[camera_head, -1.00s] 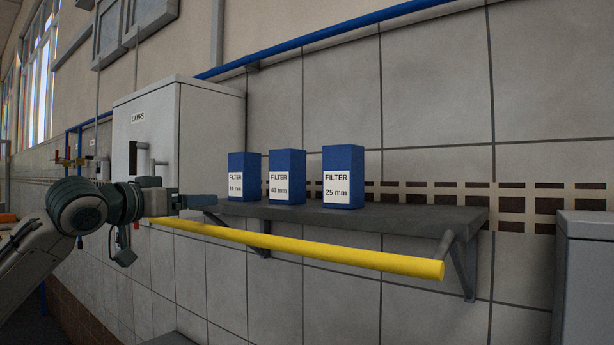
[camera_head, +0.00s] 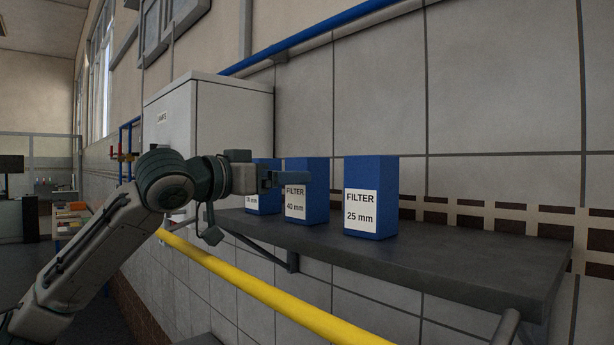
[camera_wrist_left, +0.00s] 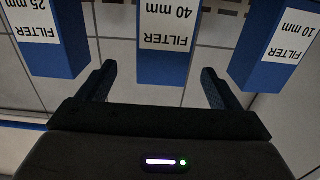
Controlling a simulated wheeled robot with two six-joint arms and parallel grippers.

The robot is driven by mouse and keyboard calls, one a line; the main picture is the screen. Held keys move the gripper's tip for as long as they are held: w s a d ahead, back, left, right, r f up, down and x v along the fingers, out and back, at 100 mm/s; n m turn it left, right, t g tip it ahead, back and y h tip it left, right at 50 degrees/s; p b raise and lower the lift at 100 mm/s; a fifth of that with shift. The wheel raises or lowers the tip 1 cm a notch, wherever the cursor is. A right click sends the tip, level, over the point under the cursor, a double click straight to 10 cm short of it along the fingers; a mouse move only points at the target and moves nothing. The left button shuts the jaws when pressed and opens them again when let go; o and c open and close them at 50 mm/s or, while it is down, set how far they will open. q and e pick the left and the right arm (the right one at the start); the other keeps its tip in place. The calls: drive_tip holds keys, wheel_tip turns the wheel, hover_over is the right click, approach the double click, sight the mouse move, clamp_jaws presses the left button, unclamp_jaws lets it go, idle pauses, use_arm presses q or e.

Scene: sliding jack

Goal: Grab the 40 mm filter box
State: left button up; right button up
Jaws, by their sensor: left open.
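The 40 mm filter box (camera_head: 306,191) is a blue upright box with a white label, the middle one of three on the dark shelf (camera_head: 440,262). In the head view my left gripper (camera_head: 287,179) is in front of it and covers part of its upper left. In the left wrist view the box (camera_wrist_left: 166,68) appears upside down, centred ahead of the gap between the open fingers of my left gripper (camera_wrist_left: 158,86). The gripper is empty. Whether a finger touches the box cannot be told. My right gripper is not in view.
The 25 mm filter box (camera_head: 371,198) stands to the right, and the 10 mm box (camera_head: 263,200) to the left, partly hidden by my gripper. A grey-white cabinet (camera_head: 235,110) stands behind left.

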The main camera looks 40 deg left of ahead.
use_arm(q)
drive_tip(key=w, duration=0.3)
drive_tip(key=shift+w+f+p, duration=0.25)
drive_tip(key=shift+w+p, duration=0.05)
drive_tip(key=shift+p, duration=0.1)
drive_tip(key=w+p, duration=0.2)
drive_tip(key=p, duration=0.1)
drive_tip(key=shift+w+r, duration=0.1)
drive_tip(key=shift+r, duration=0.05)
drive_tip(key=shift+w+d, duration=0.1)
drive_tip(key=shift+w, duration=0.25)
drive_tip(key=shift+w+p, duration=0.4)
drive_tip(key=shift+w+f, duration=0.35)
drive_tip(key=shift+s, duration=0.3)
drive_tip(key=c, duration=0.5)
drive_tip(key=shift+w, duration=0.1)
drive_tip(key=c, duration=0.7)
